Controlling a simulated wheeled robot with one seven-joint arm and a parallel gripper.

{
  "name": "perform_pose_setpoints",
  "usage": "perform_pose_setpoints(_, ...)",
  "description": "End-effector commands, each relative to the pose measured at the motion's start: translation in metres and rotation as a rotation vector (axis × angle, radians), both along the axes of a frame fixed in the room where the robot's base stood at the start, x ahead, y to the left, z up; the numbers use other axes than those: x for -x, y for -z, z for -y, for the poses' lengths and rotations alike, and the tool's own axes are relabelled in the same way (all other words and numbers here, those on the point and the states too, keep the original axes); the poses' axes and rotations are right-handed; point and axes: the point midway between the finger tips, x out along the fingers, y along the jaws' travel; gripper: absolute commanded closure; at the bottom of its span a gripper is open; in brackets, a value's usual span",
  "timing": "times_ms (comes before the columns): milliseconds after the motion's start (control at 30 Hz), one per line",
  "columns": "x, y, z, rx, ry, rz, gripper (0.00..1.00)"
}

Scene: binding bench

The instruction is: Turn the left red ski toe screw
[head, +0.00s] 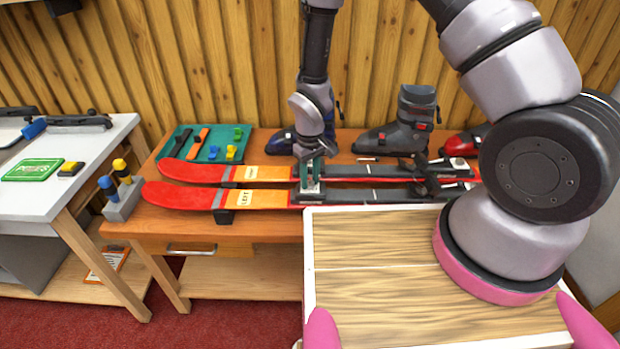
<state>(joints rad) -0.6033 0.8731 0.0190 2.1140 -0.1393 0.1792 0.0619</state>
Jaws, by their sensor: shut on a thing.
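Two red-and-orange skis lie side by side across the wooden bench, tips to the left. The near one, the left red ski (184,195), carries a yellow label reading LEFT. The far red ski (198,172) lies behind it. My gripper (312,187) points down at the toe binding of the left ski, its fingertips low at the toe piece. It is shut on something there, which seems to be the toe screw. The screw itself is too small and hidden by the fingers to make out.
A green tray (178,156) with small tools and clips lies at the back left of the bench. Grey boots (402,125) and a red boot (462,143) stand behind the skis. Heel bindings (432,178) rise to the right. A grey side table (60,195) stands at left.

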Motion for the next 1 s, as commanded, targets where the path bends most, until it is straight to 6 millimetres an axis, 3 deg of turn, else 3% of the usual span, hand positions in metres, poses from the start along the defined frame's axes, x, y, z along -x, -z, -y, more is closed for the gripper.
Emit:
perform_pose_setpoints(633, -0.0001, -0.0002, -0.0003, -0.001, -0.053, 0.001, 1.00)
perform_pose_setpoints(667, -0.0001, -0.0002, -0.0003, -0.001, -0.053, 0.001, 0.57)
perform_pose_setpoints(700, -0.0001, -0.0002, -0.0003, -0.001, -0.053, 0.001, 0.42)
perform_pose_setpoints(733, -0.0001, -0.0002, -0.0003, -0.001, -0.053, 0.001, 0.35)
perform_pose_setpoints(1000, 0.0000, -0.0002, -0.0001, 0.000, -0.052, 0.000, 0.35)
